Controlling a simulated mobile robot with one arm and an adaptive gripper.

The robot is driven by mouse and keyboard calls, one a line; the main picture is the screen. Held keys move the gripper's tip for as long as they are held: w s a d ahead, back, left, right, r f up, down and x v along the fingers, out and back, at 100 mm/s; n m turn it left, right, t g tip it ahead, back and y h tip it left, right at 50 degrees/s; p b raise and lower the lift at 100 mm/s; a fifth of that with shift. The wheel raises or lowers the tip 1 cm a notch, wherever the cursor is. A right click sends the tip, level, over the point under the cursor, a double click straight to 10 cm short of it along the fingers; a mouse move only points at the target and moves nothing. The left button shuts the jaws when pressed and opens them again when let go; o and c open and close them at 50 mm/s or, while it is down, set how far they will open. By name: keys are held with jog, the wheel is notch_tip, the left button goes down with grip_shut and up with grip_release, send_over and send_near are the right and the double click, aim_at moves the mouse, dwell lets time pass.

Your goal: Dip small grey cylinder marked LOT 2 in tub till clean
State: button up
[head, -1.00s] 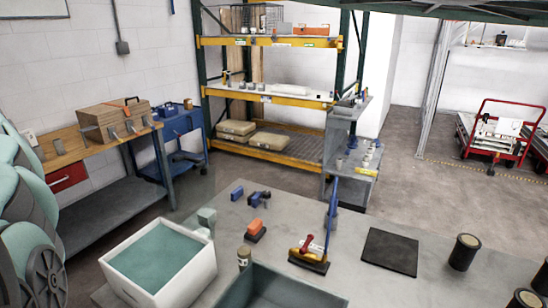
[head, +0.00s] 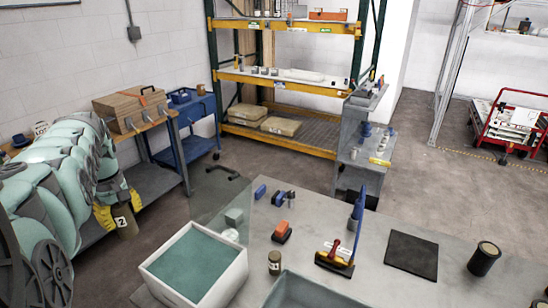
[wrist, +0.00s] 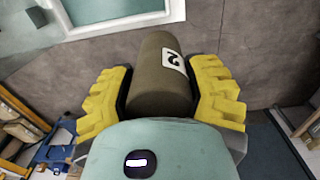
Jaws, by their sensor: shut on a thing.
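My gripper (head: 117,212) has yellow fingers and is shut on a small cylinder (head: 127,223) with a brown, dirty-looking surface and a white label reading 2. In the wrist view, the cylinder (wrist: 158,88) sits between the two yellow fingers (wrist: 160,95), its label turned up and to the right. The white tub (head: 242,272), filled with teal liquid, stands at the near left of the grey table. The held cylinder is left of the tub and apart from it. A corner of the tub shows at the top of the wrist view (wrist: 90,30).
A brownish jar (head: 274,263) stands right of the tub. A second, grey-green bin (head: 310,292) is at the bottom edge. A brush (head: 335,262), a black mat (head: 411,254) and a dark cup (head: 484,258) are further right. A wooden workbench (head: 165,118) stands behind my arm.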

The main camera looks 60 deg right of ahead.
jog(key=shift+s+d, duration=0.1)
jog(key=shift+d, duration=0.2)
jog(key=shift+s+d+f+p, duration=0.2)
jog(key=shift+s+d+p, duration=0.4)
jog(key=shift+d+p, duration=0.05)
jog(key=shift+d+f, duration=0.1)
jog(key=shift+f, duration=0.05)
jog(key=shift+s+d+f, duration=0.1)
jog(key=shift+s+d, duration=0.05)
jog(key=shift+d, duration=0.05)
jog(key=shift+s+d+f+p, duration=0.1)
jog(key=shift+s+d+p, duration=0.15)
jog(key=shift+p, duration=0.05)
jog(key=shift+s+d+f+n+p, duration=0.5)
jog(key=shift+s+d+f+p, duration=1.05)
jog(key=shift+s+d+p, duration=2.3)
jog(key=f+b, duration=0.5)
jog(key=b, duration=0.1)
jog(key=s+a+f+b, duration=0.1)
jog(key=f+b, duration=1)
jog(key=b, duration=0.2)
jog(key=shift+s+a+f, duration=0.2)
jog(key=shift+s+f, duration=0.1)
jog(key=shift+f, duration=0.1)
jog(key=shift+r, duration=0.15)
